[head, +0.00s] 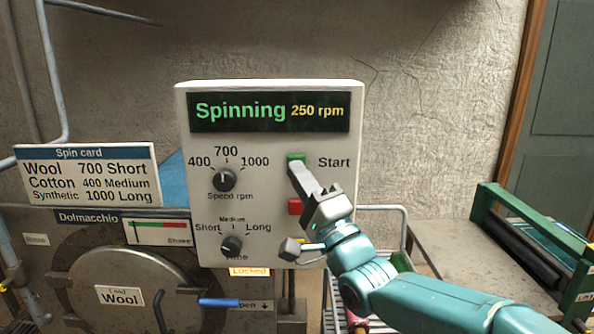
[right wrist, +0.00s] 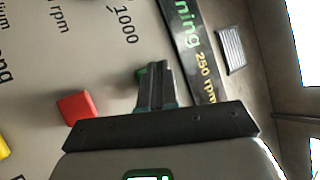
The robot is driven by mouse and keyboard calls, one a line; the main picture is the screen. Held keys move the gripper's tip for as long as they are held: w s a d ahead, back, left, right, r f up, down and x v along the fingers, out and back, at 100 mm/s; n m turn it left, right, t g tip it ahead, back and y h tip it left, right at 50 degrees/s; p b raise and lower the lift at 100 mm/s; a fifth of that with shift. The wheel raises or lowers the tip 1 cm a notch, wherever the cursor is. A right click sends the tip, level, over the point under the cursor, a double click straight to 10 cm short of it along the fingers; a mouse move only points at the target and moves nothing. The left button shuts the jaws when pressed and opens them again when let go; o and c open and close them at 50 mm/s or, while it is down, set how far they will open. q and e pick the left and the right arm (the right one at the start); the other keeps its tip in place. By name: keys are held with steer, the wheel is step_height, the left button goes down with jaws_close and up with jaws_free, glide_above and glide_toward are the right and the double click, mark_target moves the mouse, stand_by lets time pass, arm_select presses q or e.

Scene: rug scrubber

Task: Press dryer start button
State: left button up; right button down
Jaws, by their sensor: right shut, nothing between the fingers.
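The dryer's control panel (head: 270,230) is a pale box with a display (head: 270,111) reading "Spinning 250 rpm". The green start button (head: 296,157) sits beside the word "Start". My right gripper (head: 297,168) is shut and empty, with its fingertips at the green button, covering its lower part. In the right wrist view the closed fingers (right wrist: 153,75) reach the panel, and a bit of the green button (right wrist: 140,72) shows beside them. A red button (head: 295,207) is just below, partly beside the gripper. My left gripper is not in view.
The speed knob (head: 223,180) and time knob (head: 231,246) are left of the buttons. A spin card (head: 88,174) stands at left above the round drum door (head: 130,285) with a "Load Wool" label. A blue handle (head: 219,302) sticks out below. A green-framed roller unit (head: 530,250) stands at right.

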steer(key=shift+s, duration=0.15)
steer(key=s+b, duration=0.4)
steer(key=s, duration=0.1)
stand_by(0.4)
stand_by(0.6)
